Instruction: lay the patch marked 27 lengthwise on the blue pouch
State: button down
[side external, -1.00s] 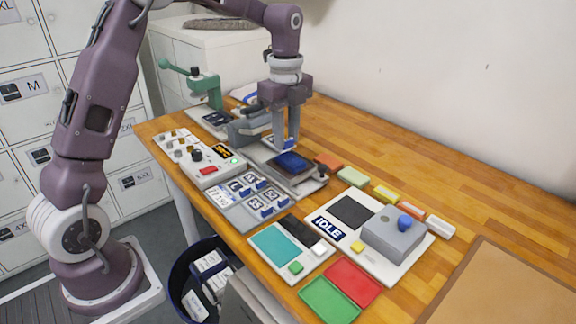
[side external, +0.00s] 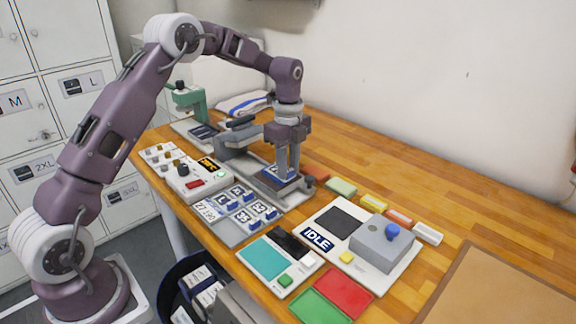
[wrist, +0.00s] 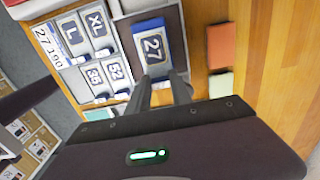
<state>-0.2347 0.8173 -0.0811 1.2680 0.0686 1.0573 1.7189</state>
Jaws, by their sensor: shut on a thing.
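The patch marked 27 (wrist: 152,46) is a dark blue label with a pale border and a white tab at its near end. My gripper (side external: 284,176) is shut on it, and the fingers (wrist: 161,84) meet at the tab end in the wrist view. The patch is over the blue pouch (wrist: 147,22), its long side running roughly along the bed under it. Most of the pouch is hidden by the patch and fingers. I cannot tell whether the patch touches the pouch or hangs just above it.
The grey press (side external: 236,138) stands close beside my gripper. A rack (side external: 238,222) holds several other patches, including L and XL. Coloured blocks, among them an orange one (wrist: 221,46), lie to the right. An IDLE device (side external: 340,262) stands nearer the camera.

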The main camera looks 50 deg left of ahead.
jog(key=shift+f, duration=0.15)
jog(key=c, duration=1.1)
grip_release()
jog(key=shift+c, duration=0.2)
notch_tip(320, 180, up, 12)
jog(key=shift+r, duration=0.25)
jog(key=s+d+r+n+t, duration=0.1)
jog(key=s+d+r+n, duration=0.3)
jog(key=s, duration=0.3)
jog(key=s+d+r+n+t, duration=0.2)
jog(key=s+r+n, duration=0.2)
jog(key=s+r, duration=0.25)
jog(key=s+d+f+n+t, duration=0.1)
jog(key=s+f+n, duration=0.2)
jog(key=s, duration=0.7)
jog(key=s+d+f+n+t, duration=0.1)
jog(key=s+d+f+n, duration=0.1)
jog(key=s+n, duration=0.5)
jog(key=s+f, duration=0.1)
jog(key=s, duration=0.2)
jog(key=shift+s+d+f+t, duration=0.25)
jog(key=shift+s+f+t, duration=0.05)
jog(key=shift+f, duration=0.05)
